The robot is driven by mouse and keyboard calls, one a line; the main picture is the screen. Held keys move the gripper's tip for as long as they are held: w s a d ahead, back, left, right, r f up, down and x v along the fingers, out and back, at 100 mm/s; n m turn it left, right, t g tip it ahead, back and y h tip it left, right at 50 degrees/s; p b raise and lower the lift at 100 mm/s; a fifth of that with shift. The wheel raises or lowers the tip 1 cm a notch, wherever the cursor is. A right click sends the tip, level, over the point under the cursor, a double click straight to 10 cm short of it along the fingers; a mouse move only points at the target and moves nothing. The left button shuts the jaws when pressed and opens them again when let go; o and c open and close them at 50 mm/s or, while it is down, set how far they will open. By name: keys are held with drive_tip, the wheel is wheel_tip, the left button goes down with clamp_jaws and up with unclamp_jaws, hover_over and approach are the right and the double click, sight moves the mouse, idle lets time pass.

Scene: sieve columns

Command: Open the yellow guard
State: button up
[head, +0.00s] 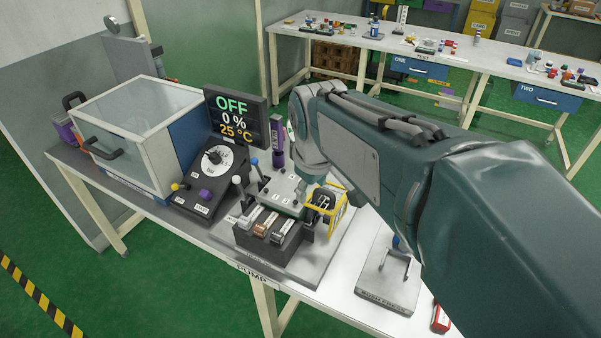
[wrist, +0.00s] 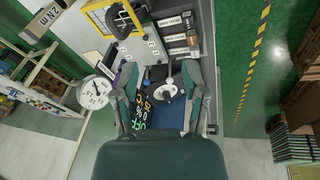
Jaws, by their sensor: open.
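The yellow guard (head: 339,214) is a small yellow frame at the right of the pump panel in the head view. It stands around or against a black handle (head: 322,201); I cannot tell how far it is swung. In the wrist view the guard (wrist: 93,22) is at the upper left, partly cut by the top edge, with the black handle at its right side. My gripper (wrist: 163,76) is open and empty, its two fingers spread below the guard in the picture and apart from it. In the head view my arm hides part of the area behind the guard.
Left of the guard are a plate with small levers, three block switches (head: 264,223), a dial box (head: 213,172), an OFF display (head: 235,112) and a clear-lidded cabinet (head: 128,105). A grey stand (head: 389,282) is at the right. A second table (head: 470,62) stands behind.

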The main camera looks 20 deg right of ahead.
sight(323, 190)
drive_tip(key=w+d+f+n+g+y, duration=0.1)
drive_tip(key=w+d+f+n+g, duration=0.15)
drive_tip(key=w+d, duration=0.65)
drive_tip(key=shift+n+g, duration=0.25)
drive_tip(key=shift+n, duration=0.1)
drive_tip(key=f, duration=0.7)
drive_tip(key=a+f, duration=0.1)
drive_tip(key=f, duration=0.2)
drive_tip(key=shift+w+f, duration=0.2)
drive_tip(key=shift+w, duration=0.05)
clamp_jaws()
